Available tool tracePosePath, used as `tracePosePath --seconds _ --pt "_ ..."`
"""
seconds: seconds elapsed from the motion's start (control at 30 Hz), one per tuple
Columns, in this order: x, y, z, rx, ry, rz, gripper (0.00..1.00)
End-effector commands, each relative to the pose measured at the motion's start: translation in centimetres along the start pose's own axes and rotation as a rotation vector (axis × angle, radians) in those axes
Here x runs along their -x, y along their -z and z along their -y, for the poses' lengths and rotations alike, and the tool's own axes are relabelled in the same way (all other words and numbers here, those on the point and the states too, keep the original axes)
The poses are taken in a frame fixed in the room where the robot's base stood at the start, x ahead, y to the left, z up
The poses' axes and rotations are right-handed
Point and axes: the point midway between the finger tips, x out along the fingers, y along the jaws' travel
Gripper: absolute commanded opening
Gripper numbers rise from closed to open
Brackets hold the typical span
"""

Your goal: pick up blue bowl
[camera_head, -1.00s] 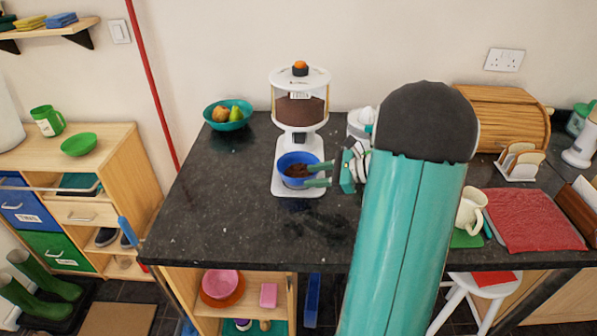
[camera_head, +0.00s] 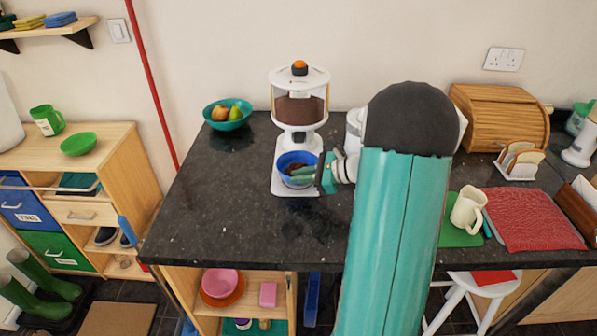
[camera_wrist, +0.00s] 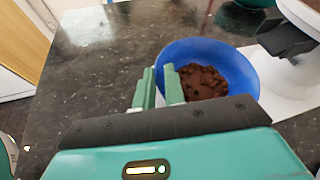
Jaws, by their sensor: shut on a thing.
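The blue bowl (camera_head: 297,160) stands on the white base of the dispenser, below its spout. It holds dark brown lumps, which also show in the wrist view inside the bowl (camera_wrist: 238,66). My gripper (camera_head: 303,175) reaches in from the right in the head view, with its green fingers at the bowl's near right rim. In the wrist view my gripper (camera_wrist: 158,88) has one finger inside the bowl and one outside, shut on the bowl's wall. Whether the bowl is lifted off the base is hard to tell.
The dispenser (camera_head: 300,107) with its clear hopper rises right behind the bowl. A teal fruit bowl (camera_head: 228,116) stands to its left. The dark worktop (camera_head: 240,210) is clear at front left. A white jug (camera_head: 467,209) and a red mat (camera_head: 532,219) lie to the right.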

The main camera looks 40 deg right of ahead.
Motion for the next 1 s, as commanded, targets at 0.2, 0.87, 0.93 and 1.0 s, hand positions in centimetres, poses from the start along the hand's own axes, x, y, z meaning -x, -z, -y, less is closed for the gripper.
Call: tracePosePath --seconds 0.2,0.87,0.93,1.0 --pt "0.1 -0.2 0.0 -0.001 0.000 -0.001 0.00" --pt "2.6 -7.5 -2.0 0.003 0.001 -0.001 0.00" --pt "2.9 -8.5 -2.5 0.003 0.000 -0.001 0.00" --pt "3.1 -9.4 -3.0 0.003 0.000 0.000 0.00"
